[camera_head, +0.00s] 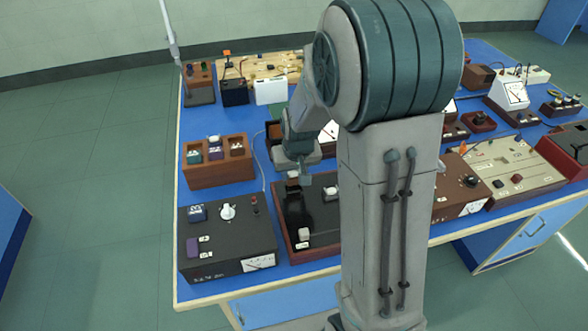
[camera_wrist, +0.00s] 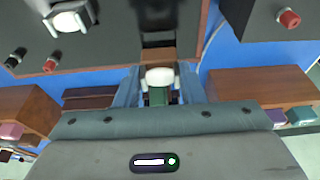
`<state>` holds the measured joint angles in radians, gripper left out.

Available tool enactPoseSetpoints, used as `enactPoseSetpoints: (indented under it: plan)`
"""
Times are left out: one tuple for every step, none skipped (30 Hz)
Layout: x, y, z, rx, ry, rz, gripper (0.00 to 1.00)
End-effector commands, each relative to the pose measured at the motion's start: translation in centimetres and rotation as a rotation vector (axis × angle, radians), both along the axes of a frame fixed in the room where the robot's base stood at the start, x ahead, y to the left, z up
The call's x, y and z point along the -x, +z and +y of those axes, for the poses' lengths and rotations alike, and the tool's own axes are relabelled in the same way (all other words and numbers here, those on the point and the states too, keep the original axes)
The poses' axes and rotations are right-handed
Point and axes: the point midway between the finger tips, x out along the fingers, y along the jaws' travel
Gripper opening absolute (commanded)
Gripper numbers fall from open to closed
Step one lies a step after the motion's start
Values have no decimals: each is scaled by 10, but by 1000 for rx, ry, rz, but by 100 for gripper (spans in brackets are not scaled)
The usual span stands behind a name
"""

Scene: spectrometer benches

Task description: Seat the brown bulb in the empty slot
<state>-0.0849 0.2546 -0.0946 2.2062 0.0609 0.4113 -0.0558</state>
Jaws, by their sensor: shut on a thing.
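My gripper (camera_wrist: 158,80) is shut on the brown bulb (camera_wrist: 158,54); its two blue fingers flank the pale, rounded top, and the brown block shows just beyond the fingertips. In the head view my gripper (camera_head: 302,175) hangs over the back part of a dark board with a red-brown base (camera_head: 283,235). The held bulb is too small and partly hidden there to make out clearly. A wooden rack (camera_head: 220,174) with several small compartments stands left of the gripper; small coloured bulbs sit in it.
A black instrument box (camera_head: 227,240) with a white knob, a blue block and a purple block stands at the front left. A white switch (camera_head: 304,235) rises from the dark board. More instruments (camera_head: 515,172) crowd the right. My arm hides the table's middle.

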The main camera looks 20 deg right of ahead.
Motion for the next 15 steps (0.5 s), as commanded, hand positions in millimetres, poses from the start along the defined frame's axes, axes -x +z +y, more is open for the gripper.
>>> enactPoseSetpoints:
  plan:
    - [0, -5, 0, 0, 0, 0, 14]
    - [0, -7, 0, 0, 0, 0, 14]
    - [0, -10, 0, 0, 0, 0, 14]
    - [0, -11, 0, 0, 0, 0, 14]
    - [0, -13, 0, 0, 0, 0, 14]
    - [0, -16, 0, 0, 0, 0, 14]
    - [0, -18, 0, 0, 0, 0, 14]
    - [0, -20, 0, 0, 0, 0, 14]
    - [0, -22, 0, 0, 0, 0, 14]
    - [0, -24, 0, 0, 0, 0, 14]
    - [0, -26, 0, 0, 0, 0, 14]
    - [0, -28, 0, 0, 0, 0, 14]
    - [0, -30, 0, 0, 0, 0, 14]
    - [0, -31, 0, 0, 0, 0, 14]
    - [0, -33, 0, 0, 0, 0, 14]
